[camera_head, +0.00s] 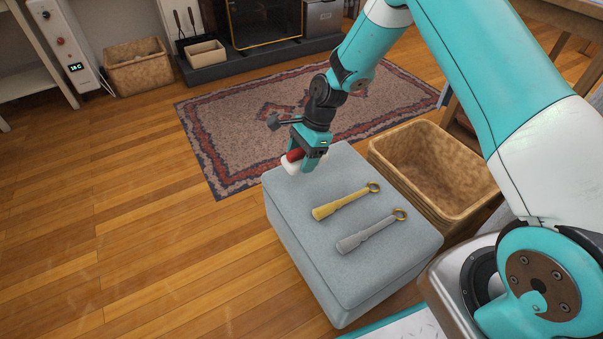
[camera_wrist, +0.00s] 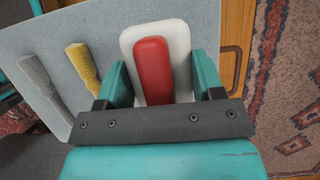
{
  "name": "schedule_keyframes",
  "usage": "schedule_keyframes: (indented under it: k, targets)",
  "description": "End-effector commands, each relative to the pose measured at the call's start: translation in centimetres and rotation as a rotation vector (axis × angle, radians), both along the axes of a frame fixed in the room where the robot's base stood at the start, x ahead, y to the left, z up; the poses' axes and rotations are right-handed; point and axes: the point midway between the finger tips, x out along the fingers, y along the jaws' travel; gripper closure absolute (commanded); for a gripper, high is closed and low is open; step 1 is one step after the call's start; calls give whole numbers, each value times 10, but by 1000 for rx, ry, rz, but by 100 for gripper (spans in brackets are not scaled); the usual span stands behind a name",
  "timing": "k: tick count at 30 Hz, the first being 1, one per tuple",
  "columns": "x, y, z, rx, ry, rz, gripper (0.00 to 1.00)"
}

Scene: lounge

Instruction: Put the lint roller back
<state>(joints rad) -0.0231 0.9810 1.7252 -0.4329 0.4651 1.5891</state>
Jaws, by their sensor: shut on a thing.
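A red-and-white piece (camera_head: 293,156), which I take for the lint roller, is between the fingers of my gripper (camera_head: 302,160) at the far left corner of the grey ottoman (camera_head: 295,235). In the wrist view the piece (camera_wrist: 152,65) shows a red bar lying along a broader white rounded body. My gripper's teal fingers (camera_wrist: 164,75) stand on either side of it, shut on it. Its near end is hidden by the gripper. I cannot tell whether the white body touches the ottoman top.
A yellow tool (camera_head: 340,203) and a grey tool (camera_head: 367,234), each with a ring, lie on the ottoman. An open wicker basket (camera_head: 440,205) stands right of it. A patterned rug (camera_head: 215,135) lies behind. The wooden floor at left is clear.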

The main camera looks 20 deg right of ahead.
Motion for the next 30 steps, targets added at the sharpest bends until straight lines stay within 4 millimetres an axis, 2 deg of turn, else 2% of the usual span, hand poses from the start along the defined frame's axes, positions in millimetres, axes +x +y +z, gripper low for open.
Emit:
schedule_keyframes:
  k: [10,21,22,24,25,30]
  targets:
    - [0,0,-44,0,0,0,57]
    - [0,0,-46,0,0,0,57]
    - [0,0,-46,0,0,0,32]
    - [0,0,-46,0,0,0,16]
    - [0,0,-46,0,0,0,13]
    - [0,0,-46,0,0,0,13]
